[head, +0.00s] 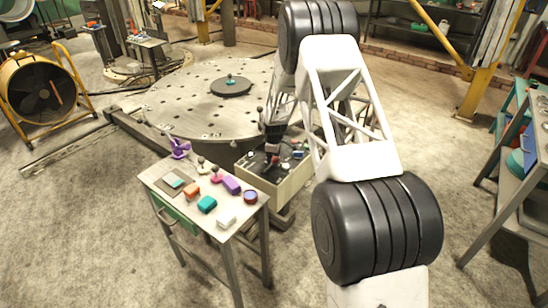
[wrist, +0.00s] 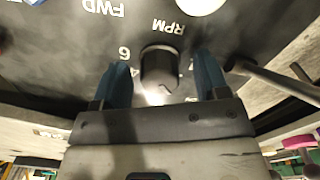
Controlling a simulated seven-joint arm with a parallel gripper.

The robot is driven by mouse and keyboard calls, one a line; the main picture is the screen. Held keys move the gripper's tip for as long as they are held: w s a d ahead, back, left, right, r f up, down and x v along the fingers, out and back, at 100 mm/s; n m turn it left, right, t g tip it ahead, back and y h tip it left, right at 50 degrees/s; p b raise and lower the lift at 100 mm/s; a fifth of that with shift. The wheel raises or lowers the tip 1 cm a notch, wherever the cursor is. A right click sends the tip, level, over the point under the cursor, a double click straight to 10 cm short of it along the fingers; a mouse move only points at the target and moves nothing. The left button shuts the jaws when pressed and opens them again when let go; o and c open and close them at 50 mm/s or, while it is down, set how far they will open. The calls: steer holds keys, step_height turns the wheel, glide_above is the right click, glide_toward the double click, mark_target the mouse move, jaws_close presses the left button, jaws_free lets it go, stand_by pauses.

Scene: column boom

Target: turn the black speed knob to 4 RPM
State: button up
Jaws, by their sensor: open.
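The black speed knob (wrist: 160,68) stands on a dark control panel (wrist: 65,60) in the wrist view. White "RPM", "6" and "FWD" markings are printed near it, tilted and upside down. My gripper (wrist: 162,85) is open, with one blue finger on each side of the knob and a visible gap to each.
A metal lever (wrist: 275,82) sticks out close to the right finger. A white round part (wrist: 200,4) is at the top. In the head view, a small table (head: 225,236) with coloured blocks stands left of the box, and a large round plate (head: 190,105) lies behind.

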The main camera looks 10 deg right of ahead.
steer(key=c, duration=0.9)
steer(key=shift+m, duration=0.6)
steer(key=m, duration=0.7)
steer(key=shift+m, duration=0.3)
steer(key=o, duration=0.9)
